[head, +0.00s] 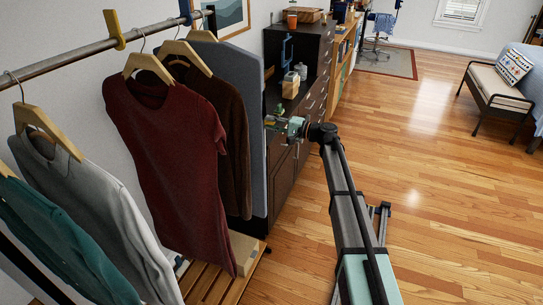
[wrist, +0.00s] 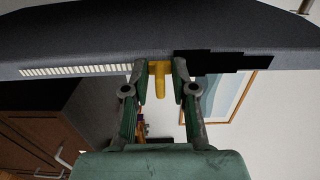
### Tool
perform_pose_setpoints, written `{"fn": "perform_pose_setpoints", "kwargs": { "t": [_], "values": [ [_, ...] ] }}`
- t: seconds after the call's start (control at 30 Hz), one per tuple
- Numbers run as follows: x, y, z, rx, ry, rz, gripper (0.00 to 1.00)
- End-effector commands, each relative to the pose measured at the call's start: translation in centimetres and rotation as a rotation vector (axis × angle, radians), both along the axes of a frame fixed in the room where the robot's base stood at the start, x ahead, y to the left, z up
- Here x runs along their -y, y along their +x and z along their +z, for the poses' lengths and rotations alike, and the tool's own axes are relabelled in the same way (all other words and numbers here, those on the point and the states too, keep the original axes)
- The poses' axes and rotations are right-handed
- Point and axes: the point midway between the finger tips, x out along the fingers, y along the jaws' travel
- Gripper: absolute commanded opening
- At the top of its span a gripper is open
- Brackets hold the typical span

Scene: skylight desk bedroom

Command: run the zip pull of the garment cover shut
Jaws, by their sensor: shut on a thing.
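The grey garment cover (head: 240,75) hangs at the far end of the rail. In the wrist view, the cover (wrist: 110,38) crosses the top of the picture. Its edge carries a row of pale zip teeth (wrist: 75,71) to the left and a black stepped gap (wrist: 225,62) to the right. The yellow zip pull (wrist: 159,78) lies between these two stretches. My gripper (wrist: 159,76) is shut on the pull, with a green finger on each side. In the head view my gripper (head: 272,122) is at the cover's right edge; the pull is too small to make out.
A maroon shirt (head: 170,150), a brown garment (head: 222,125) and a grey shirt (head: 90,200) hang nearer on the rail (head: 85,50). A dark cabinet (head: 292,170) stands close behind my gripper. Open wooden floor (head: 440,160) lies to the right.

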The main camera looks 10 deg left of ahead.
Motion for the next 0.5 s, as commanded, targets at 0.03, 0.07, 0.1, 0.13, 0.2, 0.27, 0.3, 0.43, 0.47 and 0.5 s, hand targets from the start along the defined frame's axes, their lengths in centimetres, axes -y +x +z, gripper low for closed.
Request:
{"fn": "perform_pose_setpoints", "kwargs": {
  "t": [0.03, 0.07, 0.1, 0.13, 0.2, 0.27, 0.3, 0.43, 0.47, 0.5],
  "values": [
    [0.0, 0.0, 0.4, 0.001, 0.002, 0.0, 0.0],
    [0.0, 0.0, 0.5, 0.001, 0.002, 0.0, 0.0],
    [0.0, 0.0, 0.7, 0.001, 0.002, 0.0, 0.0],
    [0.0, 0.0, 0.9, 0.001, 0.002, 0.0, 0.0],
    [0.0, 0.0, 1.2, 0.001, 0.002, 0.0, 0.0],
    [0.0, 0.0, 1.5, 0.001, 0.002, 0.0, 0.0],
    [0.0, 0.0, 1.7, 0.001, 0.002, 0.0, 0.0],
    [0.0, 0.0, 2.2, 0.001, 0.002, 0.0, 0.0],
    [0.0, 0.0, 2.3, 0.001, 0.002, 0.0, 0.0],
    [0.0, 0.0, 2.5, 0.001, 0.002, 0.0, 0.0]
  ]
}}
